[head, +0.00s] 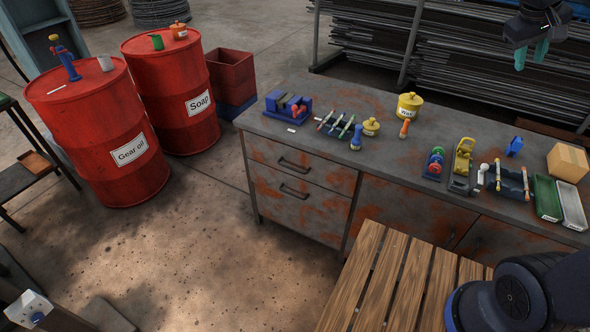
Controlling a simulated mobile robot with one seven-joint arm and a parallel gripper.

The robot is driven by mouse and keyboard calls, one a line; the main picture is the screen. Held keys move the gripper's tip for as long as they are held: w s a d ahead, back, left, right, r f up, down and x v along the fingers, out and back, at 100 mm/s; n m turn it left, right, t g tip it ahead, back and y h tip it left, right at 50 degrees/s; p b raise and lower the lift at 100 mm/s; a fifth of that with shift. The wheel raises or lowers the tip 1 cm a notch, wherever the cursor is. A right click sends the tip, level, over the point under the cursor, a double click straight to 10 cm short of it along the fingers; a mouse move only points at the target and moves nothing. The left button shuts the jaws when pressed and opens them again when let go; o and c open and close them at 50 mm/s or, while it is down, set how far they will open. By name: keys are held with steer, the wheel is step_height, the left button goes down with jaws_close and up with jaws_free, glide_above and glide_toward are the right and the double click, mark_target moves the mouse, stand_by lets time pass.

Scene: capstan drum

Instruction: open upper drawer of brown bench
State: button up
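The bench (345,187) is grey metal with brown rust patches and has two drawers stacked at its left end. The upper drawer (325,174) looks shut, its front flush with the body, with a dark bar handle (294,164) in the middle. The lower drawer (270,197) also looks shut, with a similar handle (294,191). My gripper (531,56) hangs at the top right, above and behind the bench top, far from the drawers. Its two green fingers are apart, with nothing seen between them.
A wooden slatted surface (395,280) stands before the bench's right part. Two red drums (105,150) stand left of the drawers, with open floor (215,245) between. The bench top holds a blue vise (288,106), a yellow can (409,106), a cardboard box (567,162) and several tools.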

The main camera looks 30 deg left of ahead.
steer(key=w+a+n+t, duration=0.2)
steer(key=a+n+t, duration=0.1)
steer(key=a, duration=1.3)
steer(key=w+a+n+t, duration=0.2)
steer(key=a+n+t, duration=0.15)
steer(key=a, duration=1.35)
steer(key=s+a+f+n+t+y, duration=0.25)
steer(key=s+a, duration=0.55)
steer(key=a, duration=0.5)
steer(key=s+a+f+n+t+y, duration=0.1)
steer(key=s+a+f+n+t, duration=0.15)
steer(key=s+a, duration=0.8)
glide_toward(294, 169)
steer(key=shift+g, duration=0.25)
steer(key=x, duration=1)
steer(key=shift+w+a, duration=0.15)
steer(key=shift+w, duration=0.1)
steer(key=shift+c, duration=0.2)
jaws_close()
